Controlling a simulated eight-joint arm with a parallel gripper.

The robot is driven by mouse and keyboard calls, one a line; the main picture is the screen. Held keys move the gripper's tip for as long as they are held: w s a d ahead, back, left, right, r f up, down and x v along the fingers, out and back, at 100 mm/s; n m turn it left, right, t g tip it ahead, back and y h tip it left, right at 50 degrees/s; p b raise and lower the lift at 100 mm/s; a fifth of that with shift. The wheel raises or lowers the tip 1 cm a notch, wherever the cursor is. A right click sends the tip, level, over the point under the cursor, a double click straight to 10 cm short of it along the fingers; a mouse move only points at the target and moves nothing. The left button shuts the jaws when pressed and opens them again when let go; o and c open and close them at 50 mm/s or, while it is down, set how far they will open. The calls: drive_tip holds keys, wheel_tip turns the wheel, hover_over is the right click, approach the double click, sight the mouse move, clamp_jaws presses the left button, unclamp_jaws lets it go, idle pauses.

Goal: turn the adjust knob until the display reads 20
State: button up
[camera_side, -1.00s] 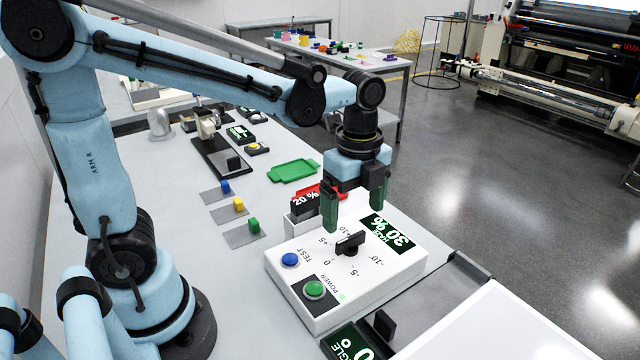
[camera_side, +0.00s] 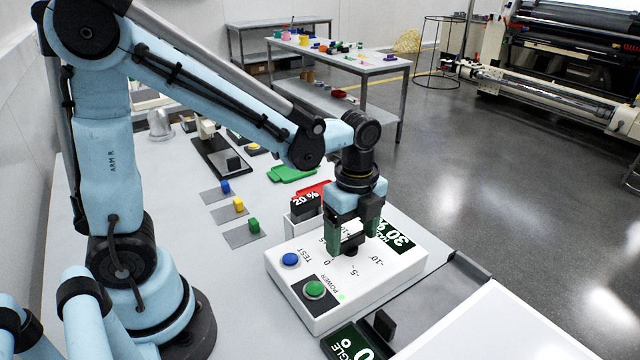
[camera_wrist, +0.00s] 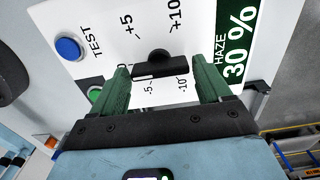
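A white box (camera_side: 400,272) carries the black adjust knob (camera_side: 352,244), a blue TEST button, a green POWER button and a scale from -10 to +10. The display (camera_side: 392,235) is partly hidden by my gripper in the side view. In the wrist view the display (camera_wrist: 236,50) reads HAZE 30 %. My gripper (camera_side: 353,242) is low over the box, pointing down, fingers on either side of the knob. In the wrist view my gripper (camera_wrist: 164,72) is open, with gaps showing between its green fingers and the knob bar (camera_wrist: 158,64).
A black card marked 20 % (camera_side: 306,201) stands behind the box, near a red tray (camera_side: 318,188). A green tray (camera_side: 290,173) lies farther back. Small blue, yellow and green blocks sit on grey plates to the left. An angle display (camera_side: 350,343) is in front.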

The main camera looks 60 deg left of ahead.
drive_tip(key=c, duration=0.7)
drive_tip(key=shift+n, duration=0.3)
drive_tip(key=n, duration=0.4)
drive_tip(key=shift+n, duration=0.3)
drive_tip(key=n, duration=0.5)
drive_tip(key=shift+w, duration=0.1)
drive_tip(key=n, duration=0.6)
drive_tip(key=shift+a+n, duration=0.1)
drive_tip(key=shift+n, duration=0.3)
drive_tip(key=n, duration=0.3)
drive_tip(key=shift+n, duration=1.9)
